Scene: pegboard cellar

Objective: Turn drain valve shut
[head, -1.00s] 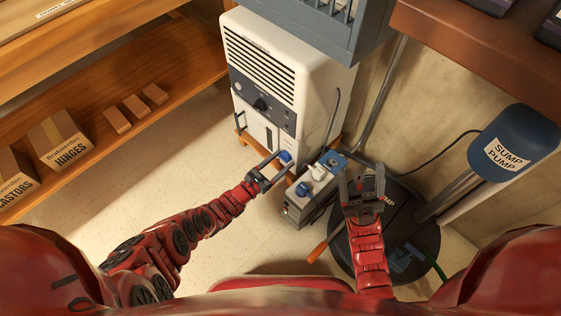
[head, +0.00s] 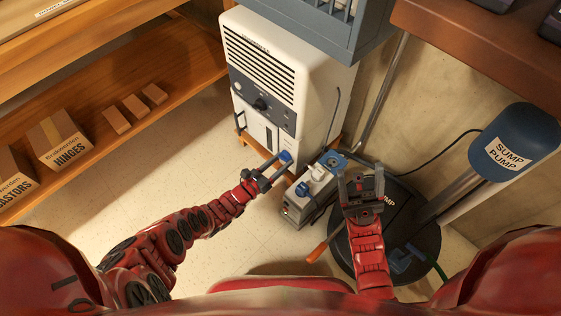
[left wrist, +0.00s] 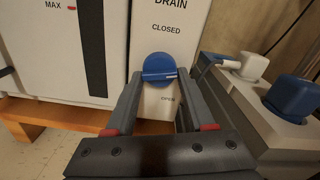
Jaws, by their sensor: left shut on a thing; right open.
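The drain valve is a round blue knob (left wrist: 160,68) with a raised bar, on the white front of the dehumidifier-like machine (head: 277,85). In the left wrist view "CLOSED" is printed above it and "OPEN" below; the bar lies nearly level. It also shows as a blue spot in the head view (head: 286,156). My left gripper (left wrist: 159,76) is shut on the knob, one finger on each side. In the head view its arm reaches in from the left (head: 280,165). My right gripper (head: 360,181) is open and empty, above the dark round sump lid.
A grey power box with plugs (head: 311,190) stands right beside the machine. The sump pump (head: 513,143) and its lid (head: 408,215) are at the right. A wooden shelf with boxes (head: 59,142) is at the left. Pale floor between is clear.

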